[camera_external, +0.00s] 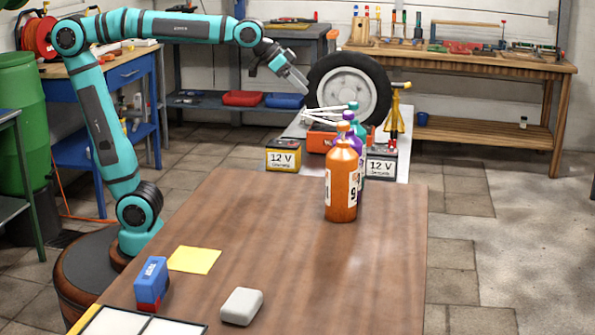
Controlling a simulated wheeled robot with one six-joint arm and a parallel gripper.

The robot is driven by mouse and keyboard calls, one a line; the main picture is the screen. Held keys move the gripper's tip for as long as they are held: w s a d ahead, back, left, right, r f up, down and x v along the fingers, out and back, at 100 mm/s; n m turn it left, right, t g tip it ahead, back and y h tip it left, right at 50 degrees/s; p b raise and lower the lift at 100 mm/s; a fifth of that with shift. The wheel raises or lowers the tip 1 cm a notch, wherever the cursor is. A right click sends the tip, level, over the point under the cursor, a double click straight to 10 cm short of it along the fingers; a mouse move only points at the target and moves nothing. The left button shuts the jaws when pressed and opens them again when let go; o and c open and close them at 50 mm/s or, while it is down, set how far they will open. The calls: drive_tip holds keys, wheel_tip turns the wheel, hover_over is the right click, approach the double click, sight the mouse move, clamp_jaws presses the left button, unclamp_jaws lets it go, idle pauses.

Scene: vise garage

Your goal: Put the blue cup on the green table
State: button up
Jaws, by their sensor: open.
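My gripper (293,78) is high at the upper middle, in front of the tyre's left side. It is open, and I see nothing between its fingers. A small blue object that looks like a cup (422,119) is on the low shelf of the wooden workbench, right of the tyre and well away from my gripper. At the left edge, part of a dark green table (9,115) shows, with its top and a leg; the rest is out of the picture.
The brown table (300,270) in front holds orange, purple and teal bottles (342,180), a blue-and-red block (151,282), a yellow sheet (194,260) and a pale block (241,306). Behind it are a tyre (348,90) and 12 V batteries (283,157). A green barrel (22,85) stands left.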

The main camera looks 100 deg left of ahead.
drive_tip(key=s+d+r+t, duration=0.2)
drive_tip(key=s+d+t, duration=0.1)
drive_tip(key=s, duration=0.3)
drive_tip(key=s+d+r+m+t+h, duration=0.1)
drive_tip(key=s+d+r+t, duration=0.2)
drive_tip(key=s, duration=0.4)
drive_tip(key=s+d+r+m+t, duration=0.1)
drive_tip(key=s+d+r+t, duration=0.1)
drive_tip(key=s+d, duration=0.2)
drive_tip(key=s, duration=0.3)
drive_tip(key=shift+d+r+t+h, duration=0.15)
drive_tip(key=shift+r+t+h, duration=0.15)
drive_tip(key=shift+t, duration=0.1)
